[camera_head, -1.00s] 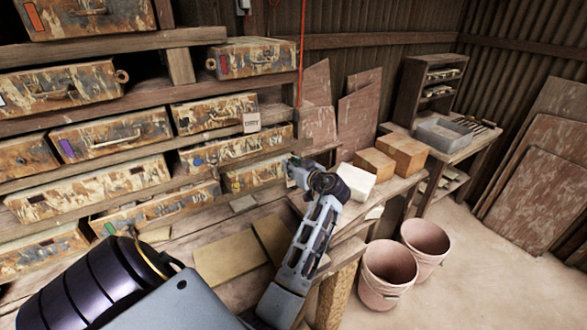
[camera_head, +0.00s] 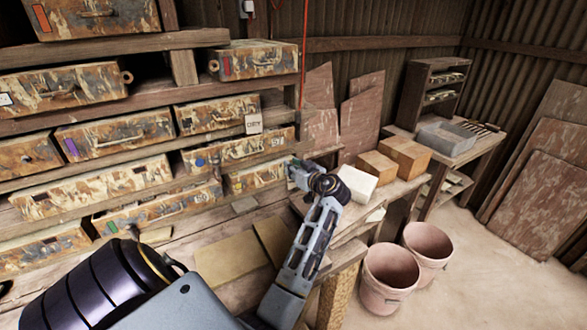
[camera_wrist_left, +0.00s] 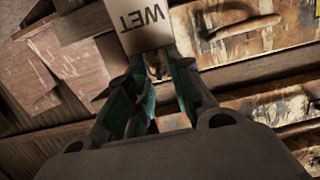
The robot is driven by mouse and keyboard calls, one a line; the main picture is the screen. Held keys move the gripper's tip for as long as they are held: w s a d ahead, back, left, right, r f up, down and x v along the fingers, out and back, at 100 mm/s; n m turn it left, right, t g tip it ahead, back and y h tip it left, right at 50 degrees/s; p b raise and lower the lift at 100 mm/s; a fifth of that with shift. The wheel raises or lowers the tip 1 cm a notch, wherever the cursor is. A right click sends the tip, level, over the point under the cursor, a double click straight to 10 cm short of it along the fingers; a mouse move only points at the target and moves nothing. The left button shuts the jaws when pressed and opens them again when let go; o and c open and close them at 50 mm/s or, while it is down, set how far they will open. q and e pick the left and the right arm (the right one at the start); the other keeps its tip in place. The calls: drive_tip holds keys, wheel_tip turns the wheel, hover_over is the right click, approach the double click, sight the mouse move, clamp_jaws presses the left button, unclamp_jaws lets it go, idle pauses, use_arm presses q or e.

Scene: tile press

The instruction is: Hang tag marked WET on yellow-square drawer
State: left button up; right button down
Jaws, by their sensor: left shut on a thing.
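The WET tag (camera_wrist_left: 146,27) is a pale plate with dark letters, upside down in the left wrist view. My left gripper (camera_wrist_left: 155,72) is shut on it and holds it at the fingertips. In the head view my left gripper (camera_head: 294,172) is beside the right end of a rusty lower drawer (camera_head: 258,178) that carries a small yellow mark (camera_head: 237,188). My right gripper is not in view.
Several rusty drawers with coloured marks fill the rack. Wooden blocks (camera_head: 402,155) and a white block (camera_head: 357,183) sit on the bench to the right. Two pink buckets (camera_head: 390,277) stand on the floor.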

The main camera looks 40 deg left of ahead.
sight(288, 139)
use_arm(q)
drive_tip(key=o, duration=0.9)
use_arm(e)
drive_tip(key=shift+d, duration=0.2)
use_arm(q)
drive_tip(key=shift+r, duration=0.2)
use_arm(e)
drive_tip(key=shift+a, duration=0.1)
use_arm(q)
drive_tip(key=shift+r, duration=4.85)
drive_tip(key=shift+d+f, duration=0.1)
drive_tip(key=shift+d, duration=0.05)
